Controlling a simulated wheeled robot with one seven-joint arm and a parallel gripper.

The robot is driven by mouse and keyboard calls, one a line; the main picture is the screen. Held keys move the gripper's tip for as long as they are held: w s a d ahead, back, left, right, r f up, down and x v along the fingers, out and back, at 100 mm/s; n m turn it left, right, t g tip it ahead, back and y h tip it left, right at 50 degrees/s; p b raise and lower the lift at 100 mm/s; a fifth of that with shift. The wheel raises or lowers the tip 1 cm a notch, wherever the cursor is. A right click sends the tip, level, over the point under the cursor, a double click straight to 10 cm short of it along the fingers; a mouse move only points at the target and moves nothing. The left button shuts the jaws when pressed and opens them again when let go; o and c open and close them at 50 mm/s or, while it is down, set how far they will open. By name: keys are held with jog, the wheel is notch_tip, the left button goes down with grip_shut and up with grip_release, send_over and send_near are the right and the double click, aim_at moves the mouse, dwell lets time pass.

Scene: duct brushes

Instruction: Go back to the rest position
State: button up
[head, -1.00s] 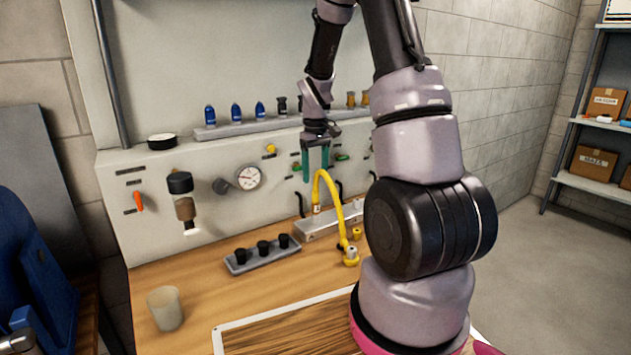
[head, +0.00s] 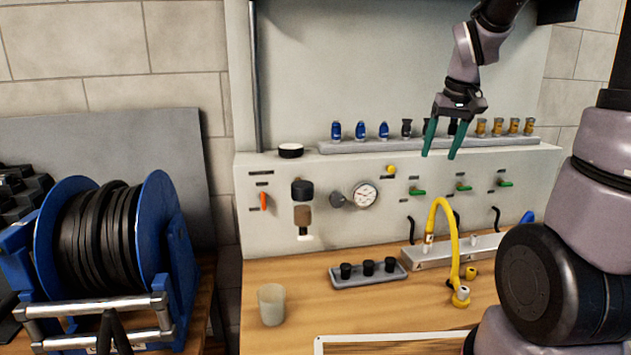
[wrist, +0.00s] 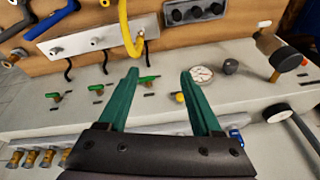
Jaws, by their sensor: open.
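My gripper (head: 440,139) is open and empty, its two green fingers pointing down in front of the wall panel, above the green valve handles. In the wrist view my gripper (wrist: 160,75) shows both fingers apart with nothing between them. A yellow hose (head: 441,225) arches from the grey block (head: 410,256) on the bench to a yellow fitting near the bench front. The hose also shows in the wrist view (wrist: 127,28), beyond the fingers and apart from them.
A shelf (head: 360,147) with blue, black and amber fittings runs behind my gripper. A pressure gauge (head: 364,194) is on the panel. A tray of black caps (head: 345,280) and a cup (head: 271,305) stand on the bench. A blue hose reel (head: 160,235) is at left.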

jog(key=s+a+r+m+t, duration=0.1)
jog(key=s+a+r+t, duration=0.1)
jog(key=s+r, duration=0.2)
jog(key=s+a+r+m+t+y, duration=0.1)
jog(key=s+r, duration=0.4)
jog(key=s, duration=0.6)
jog(key=shift+s+a+m+t, duration=0.25)
jog(key=shift+a+m+t, duration=0.25)
jog(key=shift+a+m, duration=0.2)
